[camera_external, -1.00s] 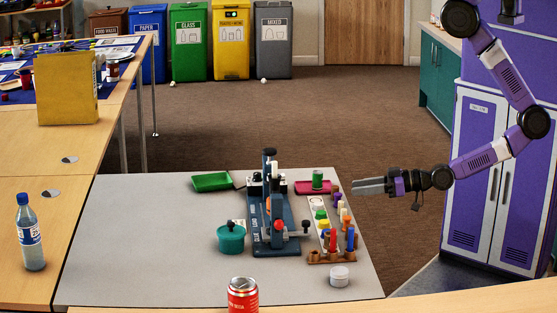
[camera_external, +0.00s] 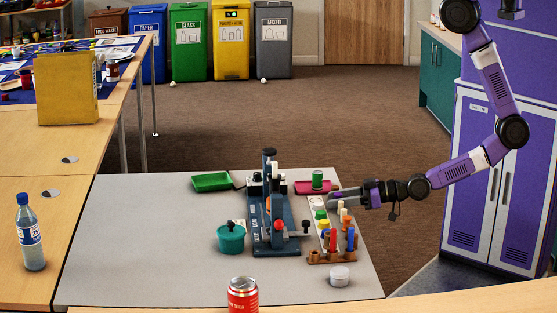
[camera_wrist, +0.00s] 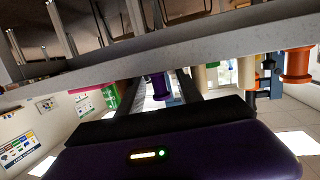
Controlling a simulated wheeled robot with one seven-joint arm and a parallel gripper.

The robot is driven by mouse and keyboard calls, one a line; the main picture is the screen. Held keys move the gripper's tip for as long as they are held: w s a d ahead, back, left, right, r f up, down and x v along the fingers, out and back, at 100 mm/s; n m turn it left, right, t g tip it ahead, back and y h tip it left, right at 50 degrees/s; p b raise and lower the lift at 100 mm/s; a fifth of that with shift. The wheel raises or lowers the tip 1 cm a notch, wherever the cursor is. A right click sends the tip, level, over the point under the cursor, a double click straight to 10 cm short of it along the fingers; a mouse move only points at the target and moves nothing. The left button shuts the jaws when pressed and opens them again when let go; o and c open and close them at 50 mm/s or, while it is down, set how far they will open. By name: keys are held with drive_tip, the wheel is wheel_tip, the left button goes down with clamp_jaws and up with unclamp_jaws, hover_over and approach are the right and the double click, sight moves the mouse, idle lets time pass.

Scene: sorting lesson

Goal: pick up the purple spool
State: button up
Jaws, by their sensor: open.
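The purple spool (camera_wrist: 160,86) shows in the wrist view, between the two fingers of my gripper (camera_wrist: 163,93). I cannot tell whether the fingers touch it. In the external view my gripper (camera_external: 334,198) reaches in from the right, low at the far end of the rack of spools, and hides the purple spool there. The gripper is open.
The pale rack (camera_external: 312,222) holds several coloured spools and pegs, close beside my gripper. A blue press (camera_external: 278,237) stands left of the rack.

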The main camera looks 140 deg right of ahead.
drive_tip(key=shift+c, duration=0.2)
clamp_jaws()
drive_tip(key=shift+r, duration=0.1)
